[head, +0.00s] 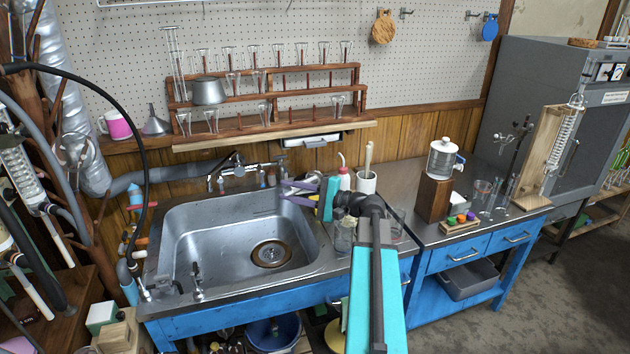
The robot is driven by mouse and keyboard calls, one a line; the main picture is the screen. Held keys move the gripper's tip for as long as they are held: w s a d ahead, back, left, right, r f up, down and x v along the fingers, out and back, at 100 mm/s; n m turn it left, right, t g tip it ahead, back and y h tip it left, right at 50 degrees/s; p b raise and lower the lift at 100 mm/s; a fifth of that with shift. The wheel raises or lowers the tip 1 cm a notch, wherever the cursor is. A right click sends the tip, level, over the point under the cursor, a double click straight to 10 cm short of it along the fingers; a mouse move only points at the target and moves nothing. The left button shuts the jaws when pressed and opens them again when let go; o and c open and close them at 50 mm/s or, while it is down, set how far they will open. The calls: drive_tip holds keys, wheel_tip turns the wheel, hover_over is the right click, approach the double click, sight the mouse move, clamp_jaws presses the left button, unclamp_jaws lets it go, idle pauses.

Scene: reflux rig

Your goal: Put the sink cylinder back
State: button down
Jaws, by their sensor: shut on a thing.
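My dark wrist and teal arm reach in from the lower right and hide part of the counter right of the sink. Tall clear glass cylinders (172,65) stand at the left end of the wooden rack (300,104).
Clear glassware (343,236) stands close beside my wrist on the counter. A red-capped bottle (345,180) and a white cup (366,182) stand behind it. The tap (235,168) rises at the sink's back. The sink basin looks empty around its drain (271,254).

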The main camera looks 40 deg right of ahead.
drive_tip(key=a+r+n+g+y+p, duration=0.2)
drive_tip(key=a+p, duration=0.5)
drive_tip(key=a, duration=0.9)
drive_tip(key=w+a+r+n+g+y+p, duration=0.1)
drive_tip(key=a+r+n+g+y+p, duration=0.2)
drive_tip(key=a+p, duration=0.5)
drive_tip(key=a+r, duration=0.1)
drive_tip(key=a, duration=0.8)
drive_tip(key=shift+a+r+y, duration=0.2)
drive_tip(key=shift+r+y, duration=0.1)
drive_tip(key=shift+y, duration=0.1)
drive_tip(key=shift+w+d, duration=0.15)
